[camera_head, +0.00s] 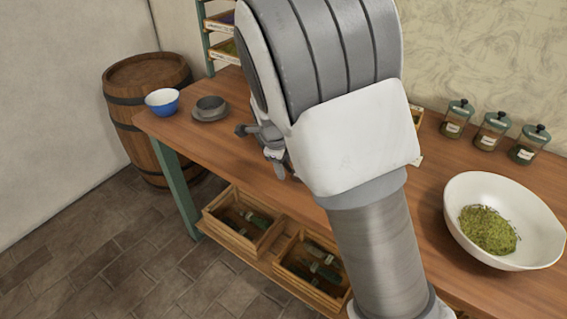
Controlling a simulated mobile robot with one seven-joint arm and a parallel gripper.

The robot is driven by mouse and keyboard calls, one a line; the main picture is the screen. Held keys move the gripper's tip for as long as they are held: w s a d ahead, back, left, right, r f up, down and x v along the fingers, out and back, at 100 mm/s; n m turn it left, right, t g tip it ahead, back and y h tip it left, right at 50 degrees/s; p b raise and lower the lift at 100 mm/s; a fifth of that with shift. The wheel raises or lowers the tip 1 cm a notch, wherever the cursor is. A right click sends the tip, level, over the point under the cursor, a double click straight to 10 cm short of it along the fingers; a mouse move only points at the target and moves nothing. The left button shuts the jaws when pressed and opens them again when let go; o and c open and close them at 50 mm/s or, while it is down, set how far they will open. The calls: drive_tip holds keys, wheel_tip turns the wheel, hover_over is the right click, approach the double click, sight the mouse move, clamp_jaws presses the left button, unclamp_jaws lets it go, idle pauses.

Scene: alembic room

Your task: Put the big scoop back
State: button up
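I cannot pick out the big scoop for certain. My arm fills the middle of the head camera view and hides part of the table. My gripper (274,157) is partly visible at the left side of the arm, over the wooden table (235,137). Its fingers are small and mostly hidden, so I cannot tell whether it is open or holds anything. A dark grey piece with a rounded end juts left beside it; I cannot tell whether this is part of my gripper or a held tool.
A blue bowl (162,104) and a grey cup on a saucer (210,109) stand at the table's left end. Several lidded jars (490,132) and a white bowl of green herbs (535,225) stand right. Crates (240,226) are below; a barrel (146,120) stands left.

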drive_tip(key=p+v, duration=0.2)
drive_tip(key=v, duration=1)
drive_tip(key=s+d+r+n+t, duration=0.1)
drive_tip(key=s+d+r+n, duration=0.3)
drive_tip(key=s+d+n, duration=0.4)
drive_tip(key=s+d+r+n+t+y, duration=0.1)
drive_tip(key=s+d+r+n, duration=0.4)
drive_tip(key=s+n, duration=0.8)
drive_tip(key=s+d, duration=0.2)
drive_tip(key=d, duration=0.1)
drive_tip(key=shift+d+r+n, duration=0.2)
drive_tip(key=shift+d+n, duration=0.05)
drive_tip(key=shift+n, duration=0.05)
drive_tip(key=shift+r, duration=0.1)
wheel_tip(320, 180, up, 4)
drive_tip(key=p, duration=0.4)
